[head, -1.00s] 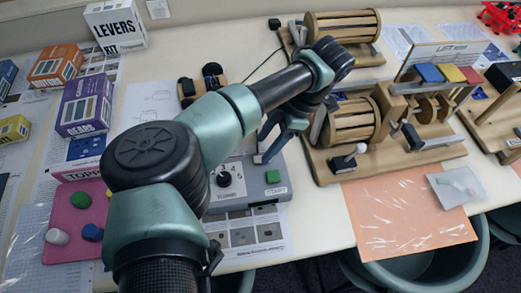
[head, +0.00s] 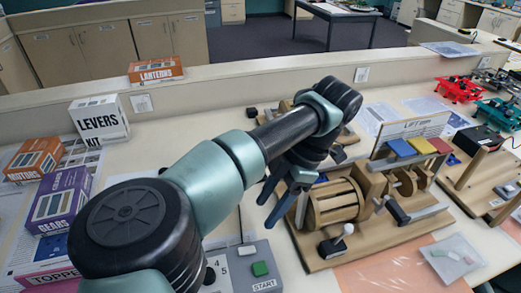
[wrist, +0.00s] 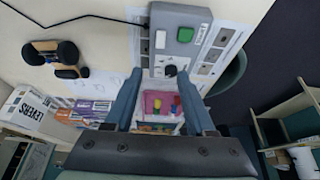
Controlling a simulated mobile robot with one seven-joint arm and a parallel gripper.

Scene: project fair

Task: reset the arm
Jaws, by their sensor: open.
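My gripper (head: 268,212) hangs from the end of my raised arm, over the table in front of the wooden drum machine (head: 335,203). Its two blue fingers are apart. In the wrist view my gripper (wrist: 160,85) shows the same gap, with nothing held between the fingers. Beyond the fingers lies the grey control box (wrist: 182,35) with a green button. In the head view the control box (head: 232,262) is below and left of my gripper, partly hidden by my arm.
Kit boxes stand at the left: LEVERS (head: 100,120), orange MOTORS (head: 34,160) and purple GEARS (head: 60,200). An orange LANTERNS box (head: 155,70) sits on the ledge behind. A clear packet (head: 452,258) lies at the lower right. Space above the table is open.

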